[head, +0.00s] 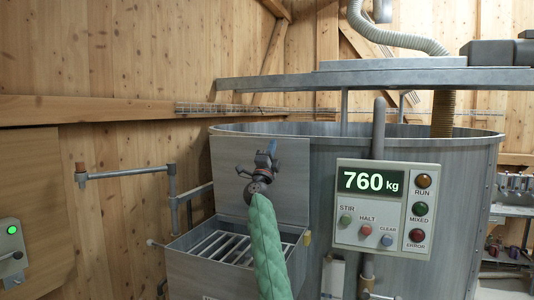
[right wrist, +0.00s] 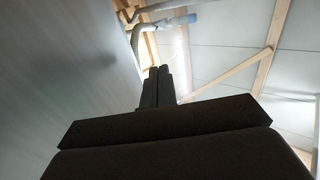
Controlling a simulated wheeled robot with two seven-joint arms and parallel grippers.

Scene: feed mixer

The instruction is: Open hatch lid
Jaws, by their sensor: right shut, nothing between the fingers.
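The hatch lid (head: 226,165) is a flat grey metal panel. It stands upright at the back of the hatch box (head: 205,277), against the round mixer tank, so the grating (head: 222,246) inside the box is uncovered. My right arm, in a green sleeve, rises from the bottom in front of the box. My right gripper (head: 268,158) is in front of the lid's face and hides part of it; I cannot tell whether it touches. In the right wrist view its dark fingers (right wrist: 158,88) are together and empty, beside a grey surface. My left gripper is out of view.
A control panel (head: 386,207) reading 760 kg is mounted right of the box. The tank (head: 462,215) fills the area behind. A pipe (head: 130,174) juts from the wooden wall at left, and a grey beam (head: 290,83) runs above.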

